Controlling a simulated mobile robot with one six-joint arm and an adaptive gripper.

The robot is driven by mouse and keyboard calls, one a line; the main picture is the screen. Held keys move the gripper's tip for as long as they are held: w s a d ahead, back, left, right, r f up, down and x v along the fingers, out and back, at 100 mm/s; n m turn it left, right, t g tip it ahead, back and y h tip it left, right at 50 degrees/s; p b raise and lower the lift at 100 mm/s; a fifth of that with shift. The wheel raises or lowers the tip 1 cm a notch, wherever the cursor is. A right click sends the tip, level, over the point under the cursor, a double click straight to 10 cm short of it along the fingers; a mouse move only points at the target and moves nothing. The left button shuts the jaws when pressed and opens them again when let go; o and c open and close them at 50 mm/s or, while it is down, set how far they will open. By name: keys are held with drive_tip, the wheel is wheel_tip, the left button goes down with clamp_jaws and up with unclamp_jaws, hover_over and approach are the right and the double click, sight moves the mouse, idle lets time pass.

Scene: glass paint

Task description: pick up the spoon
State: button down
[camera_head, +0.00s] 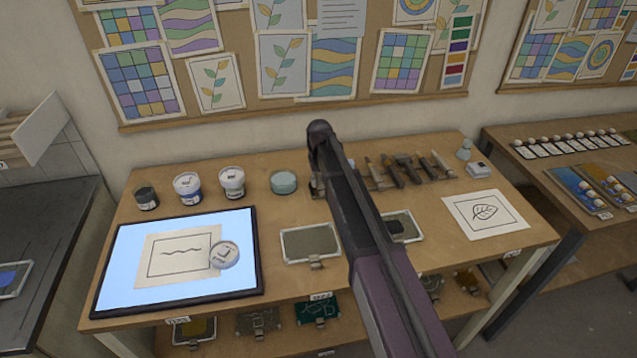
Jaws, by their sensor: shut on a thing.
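My arm crosses the middle of the view from the bottom right up to a dark rounded joint in front of the pin board's lower edge. I cannot pick out a spoon for certain. A low rack (434,177) with several slim tools, some with dark or wooden handles, lies at the back of the wooden table (300,337), right of my arm. The rack's middle-left part is partly covered by my arm.
Framed grey plates (310,242) lie mid-table. A leaf drawing (486,214) lies right.

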drive_tip(key=shift+r, duration=0.15)
wheel_tip(320, 180, up, 3)
drive_tip(key=p, duration=0.3)
drive_tip(key=shift+f, duration=0.2)
drive_tip(key=s+d, duration=0.2)
drive_tip(key=s, duration=0.3)
drive_tip(key=s+d+r+p, duration=0.1)
drive_tip(key=s+d, duration=0.1)
drive_tip(key=s, duration=0.3)
drive_tip(key=s+d+r+p, duration=0.1)
drive_tip(key=s+d, duration=0.1)
drive_tip(key=s, duration=0.2)
drive_tip(key=shift+s, duration=0.4)
drive_tip(key=shift+a, duration=0.1)
idle(0.4)
